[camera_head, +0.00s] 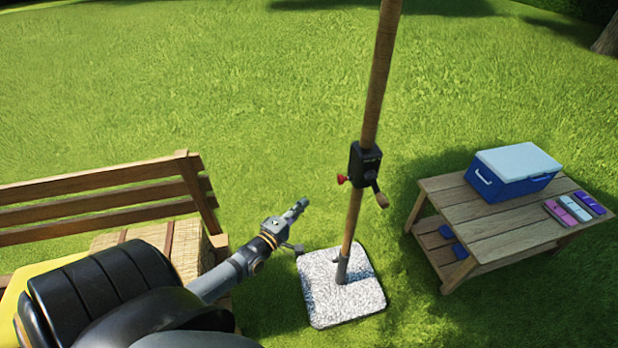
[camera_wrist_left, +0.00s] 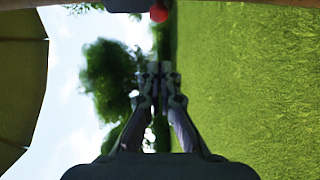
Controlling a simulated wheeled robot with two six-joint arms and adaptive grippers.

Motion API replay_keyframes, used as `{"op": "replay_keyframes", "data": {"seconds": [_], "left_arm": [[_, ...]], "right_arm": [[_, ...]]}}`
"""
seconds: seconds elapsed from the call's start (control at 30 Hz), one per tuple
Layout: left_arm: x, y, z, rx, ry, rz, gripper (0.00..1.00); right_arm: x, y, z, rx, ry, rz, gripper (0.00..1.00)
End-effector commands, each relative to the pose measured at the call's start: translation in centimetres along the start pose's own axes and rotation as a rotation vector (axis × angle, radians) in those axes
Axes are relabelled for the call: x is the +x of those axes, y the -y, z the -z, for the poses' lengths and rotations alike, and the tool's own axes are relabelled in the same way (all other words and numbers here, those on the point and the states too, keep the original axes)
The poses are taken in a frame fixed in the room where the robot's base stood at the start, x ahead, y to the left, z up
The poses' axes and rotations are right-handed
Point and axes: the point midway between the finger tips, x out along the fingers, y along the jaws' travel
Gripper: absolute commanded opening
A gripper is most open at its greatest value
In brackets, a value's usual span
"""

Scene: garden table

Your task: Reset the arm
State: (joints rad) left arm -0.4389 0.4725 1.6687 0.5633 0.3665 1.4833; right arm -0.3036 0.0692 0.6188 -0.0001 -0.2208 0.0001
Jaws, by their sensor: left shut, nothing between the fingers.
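My left arm comes in from the lower left in the head view. Its gripper (camera_head: 298,207) is shut and empty, pointing up and right over the grass. It appears left of the umbrella pole (camera_head: 377,75) and its crank housing (camera_head: 365,165), apart from both. In the left wrist view the closed fingers (camera_wrist_left: 160,88) reach away with nothing between them. A red knob (camera_wrist_left: 158,12) shows at the top edge there, with the pole running along that edge. My right gripper is not in view.
A white stone base (camera_head: 320,300) holds the pole. A wooden bench (camera_head: 95,205) stands at the left. A wooden table (camera_head: 490,230) at the right bears a blue cooler (camera_head: 515,172) and several small packs (camera_head: 575,208). Green canopy (camera_wrist_left: 20,85) shows in the wrist view. Open grass lies behind.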

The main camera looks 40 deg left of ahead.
Motion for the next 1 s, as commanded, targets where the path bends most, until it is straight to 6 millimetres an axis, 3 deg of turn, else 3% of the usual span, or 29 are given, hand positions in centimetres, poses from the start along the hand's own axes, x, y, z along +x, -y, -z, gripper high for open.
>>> {"op": "replay_keyframes", "data": {"seconds": [0.27,0.37,0.47,0.6,0.67,0.8,0.9,1.0], "left_arm": [[-0.1,0.7,0.2,0.020,-0.005,0.017,0.00],[-1.0,4.7,1.0,0.132,-0.023,0.109,0.00],[-3.5,12.0,2.0,0.344,-0.024,0.292,0.00],[-9.7,23.0,2.4,0.668,0.077,0.596,0.00],[-13.1,27.3,1.9,0.791,0.157,0.720,0.00],[-22.2,35.6,-0.4,1.042,0.431,0.975,0.00],[-28.8,39.5,-2.6,1.174,0.669,1.100,0.00],[-34.2,41.8,-4.7,1.259,0.886,1.168,0.00]], "right_arm": [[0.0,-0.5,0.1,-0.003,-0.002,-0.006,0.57],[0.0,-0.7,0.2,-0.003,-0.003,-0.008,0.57],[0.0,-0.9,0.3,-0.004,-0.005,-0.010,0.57],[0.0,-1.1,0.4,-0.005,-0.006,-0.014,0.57],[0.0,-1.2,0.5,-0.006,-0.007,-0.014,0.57],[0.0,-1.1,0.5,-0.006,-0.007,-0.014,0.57],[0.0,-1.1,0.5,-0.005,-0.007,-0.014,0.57],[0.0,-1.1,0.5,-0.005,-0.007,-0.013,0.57]]}}
